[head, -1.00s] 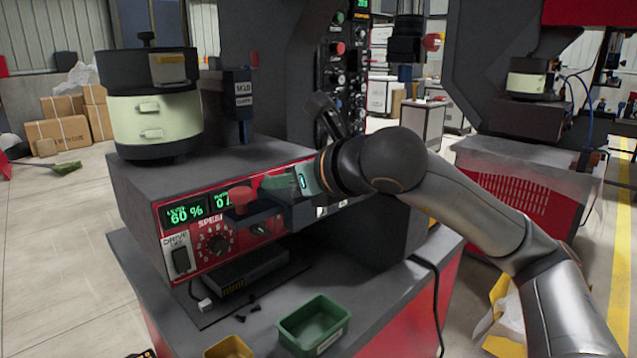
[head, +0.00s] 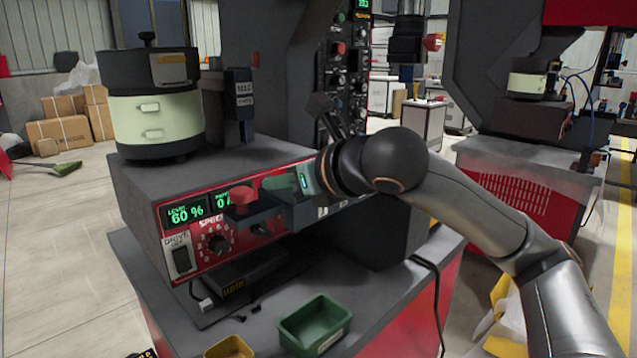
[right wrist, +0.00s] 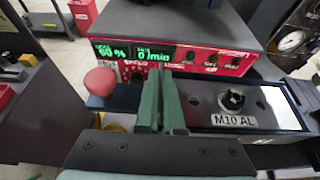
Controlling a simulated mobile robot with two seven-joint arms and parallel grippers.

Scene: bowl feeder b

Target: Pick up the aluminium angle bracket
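I cannot make out an aluminium angle bracket in either view. My right gripper (right wrist: 160,100) has two green fingers close together, with nothing visible held between them. It also shows in the head view (head: 279,183), in front of the feeder's red control panel and over the dark ledge with the red knob (head: 240,196). In the right wrist view the fingers lie between the red knob (right wrist: 100,81) and a dark plate labelled M10 AL (right wrist: 275,115). A small silvery part (right wrist: 232,98) sits on that plate, apart from the fingers; I cannot tell its shape. My left gripper is out of view.
The feeder control box (head: 135,200) carries a pale green and black bowl unit (head: 155,118). A green bin (head: 315,325), a yellow bin (head: 229,348) and small dark screws (head: 250,310) are on the bench in front. A black cable (head: 438,290) hangs over the bench's right side.

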